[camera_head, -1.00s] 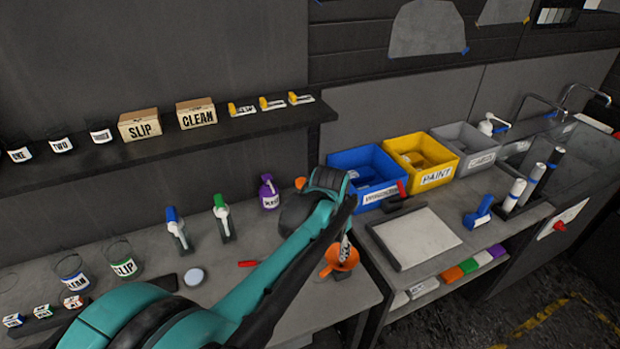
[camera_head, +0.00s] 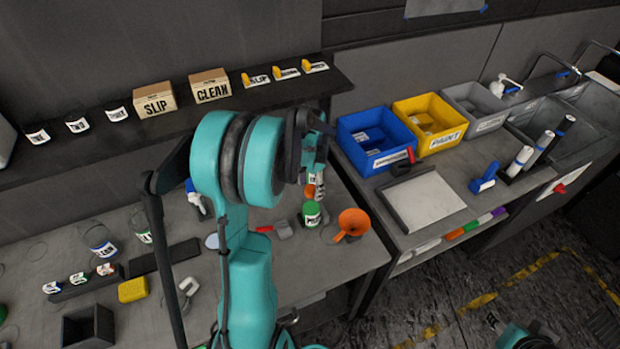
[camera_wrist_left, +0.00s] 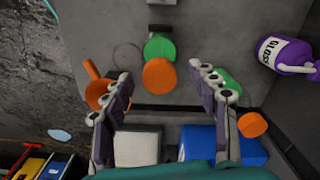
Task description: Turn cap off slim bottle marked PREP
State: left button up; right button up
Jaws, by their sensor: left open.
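The slim PREP bottle (camera_head: 312,215) stands on the bench in the head view, green with a white label partly readable. Its orange cap (camera_head: 309,191) is on top; the cap (camera_wrist_left: 158,75) also shows in the left wrist view, in front of the green body (camera_wrist_left: 159,47). My left gripper (camera_head: 318,185) is above and behind the bottle. In the left wrist view its fingers (camera_wrist_left: 165,95) are spread wide, with the cap between and beyond them, apart from both. My right gripper (camera_head: 518,326) shows only partly at the bottom right, and its jaws are unclear.
An orange funnel (camera_head: 353,222) stands beside the bottle. Another green bottle (camera_wrist_left: 230,85) with an orange cap is close to one finger. A purple GLOSS bottle (camera_wrist_left: 283,52) stands farther off. Blue (camera_head: 375,135) and yellow (camera_head: 430,120) bins are on the side table.

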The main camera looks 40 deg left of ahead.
pick_arm(q)
jog(key=shift+d+f, duration=0.1)
jog(key=shift+f, duration=0.2)
jog(key=c, duration=1.2)
jog(key=n+b, duration=0.1)
jog(key=n, duration=0.4)
jog(key=n+b, duration=0.1)
jog(key=n, duration=0.8)
jog(key=shift+n, duration=0.4)
jog(key=o, duration=1.1)
